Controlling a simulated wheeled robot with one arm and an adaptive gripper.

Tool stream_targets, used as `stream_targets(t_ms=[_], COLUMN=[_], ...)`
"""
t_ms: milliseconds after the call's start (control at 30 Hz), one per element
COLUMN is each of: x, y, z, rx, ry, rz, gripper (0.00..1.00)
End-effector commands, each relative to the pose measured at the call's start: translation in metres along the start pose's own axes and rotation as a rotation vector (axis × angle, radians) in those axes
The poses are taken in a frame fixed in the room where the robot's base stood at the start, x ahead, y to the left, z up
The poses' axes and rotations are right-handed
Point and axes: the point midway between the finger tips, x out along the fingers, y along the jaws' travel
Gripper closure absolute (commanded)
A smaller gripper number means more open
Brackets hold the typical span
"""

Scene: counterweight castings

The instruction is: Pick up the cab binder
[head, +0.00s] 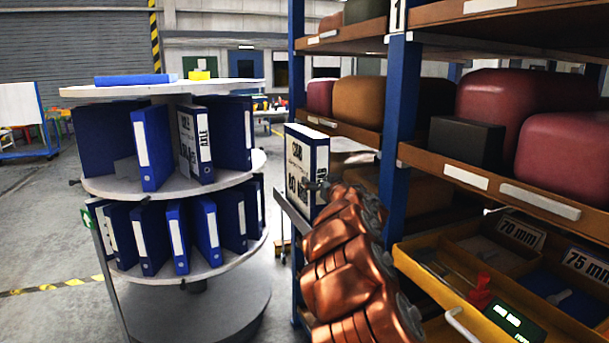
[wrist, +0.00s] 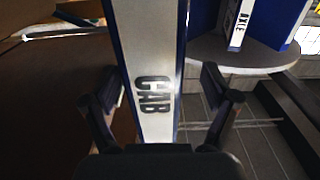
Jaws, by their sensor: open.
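The cab binder (head: 301,165), white and blue with dark lettering, stands upright beside the blue rack post in the head view. In the wrist view the binder's white spine (wrist: 150,50), marked CAB, fills the middle. My gripper (wrist: 159,88) is open, with one finger on each side of the spine. A gap shows between the right finger and the binder; the left finger is close to its edge, and I cannot tell if it touches. In the head view my copper-coloured arm hides most of the gripper and the binder's lower right part.
A round tiered stand (head: 190,277) with several blue binders is on the left; an AXLE binder (head: 196,143) faces me. A rack (head: 398,130) with red and orange castings stands close on the right. A yellow drawer (head: 484,318) is low right. Grey floor is open at left.

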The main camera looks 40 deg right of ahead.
Motion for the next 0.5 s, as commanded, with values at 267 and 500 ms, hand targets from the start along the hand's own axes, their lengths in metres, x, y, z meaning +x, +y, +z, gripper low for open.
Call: stream_targets(t_ms=[267,500], x=[0.021,0.038], y=[0.005,0.006], z=[0.002,0.002], rx=[0.000,0.000], ry=[0.001,0.002], rz=[-0.003,-0.004], gripper=[0.14,0.14])
